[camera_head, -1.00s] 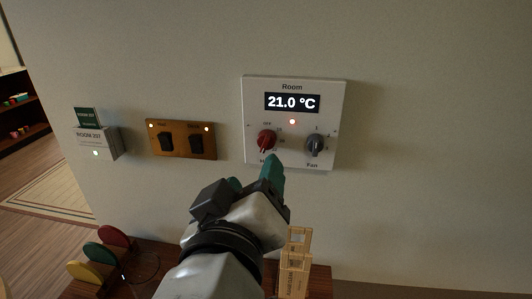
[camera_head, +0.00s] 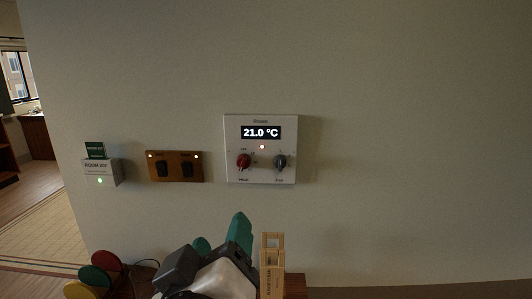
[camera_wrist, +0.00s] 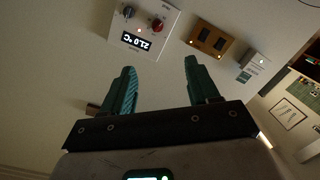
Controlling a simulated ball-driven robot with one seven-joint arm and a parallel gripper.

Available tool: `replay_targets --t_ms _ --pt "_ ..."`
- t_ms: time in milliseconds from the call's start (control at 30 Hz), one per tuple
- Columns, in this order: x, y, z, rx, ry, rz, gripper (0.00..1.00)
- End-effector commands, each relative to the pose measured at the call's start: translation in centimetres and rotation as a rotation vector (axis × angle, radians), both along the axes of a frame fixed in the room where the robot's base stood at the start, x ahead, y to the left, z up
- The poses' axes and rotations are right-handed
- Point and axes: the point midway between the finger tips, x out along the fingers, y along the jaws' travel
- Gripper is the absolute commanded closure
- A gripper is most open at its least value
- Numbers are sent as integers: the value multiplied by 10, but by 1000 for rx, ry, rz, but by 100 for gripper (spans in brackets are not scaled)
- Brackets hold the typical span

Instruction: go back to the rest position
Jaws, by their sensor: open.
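My gripper (camera_head: 221,240) is at the bottom middle of the head view, below the wall thermostat. Its teal fingers also show in the wrist view (camera_wrist: 160,92), spread apart with nothing between them. The white room thermostat (camera_head: 260,176) on the wall reads 21.0 °C and has a red knob (camera_head: 243,161), a dark fan knob (camera_head: 280,162) and a lit red light. In the wrist view the thermostat (camera_wrist: 158,45) appears upside down beyond the fingers. My gripper is apart from it.
A brass plate with two dark switches (camera_head: 175,166) and a grey card holder (camera_head: 101,173) with a green card are left of the thermostat. A wooden block tower (camera_head: 272,262) stands close right of my gripper. Coloured discs (camera_head: 106,262) are at lower left. The right wall is bare.

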Motion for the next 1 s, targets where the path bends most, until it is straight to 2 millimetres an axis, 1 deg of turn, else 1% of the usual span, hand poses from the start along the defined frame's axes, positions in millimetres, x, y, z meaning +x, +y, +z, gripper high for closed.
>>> replay_targets --t_ms 33,267,367,467,567,667,767,800,867,900,967,1000 --pt "3 -6 -8 0 18 -8 40" --pt "12 -25 -38 -1 93 -27 40" --pt "16 -38 -56 2 139 -40 40" --pt "20 -53 -78 6 194 -55 40" --pt "23 -73 -106 12 264 -77 40" --pt "23 -98 -140 24 348 -104 40" --pt "17 -133 -184 47 463 -145 40" --pt "12 -150 -205 60 519 -165 40" --pt "1 -176 -237 83 605 -197 40" --pt "-9 -193 -257 102 660 -218 40" --pt "-26 -217 -287 132 746 -250 40" --pt "-39 -232 -306 155 802 -273 40"
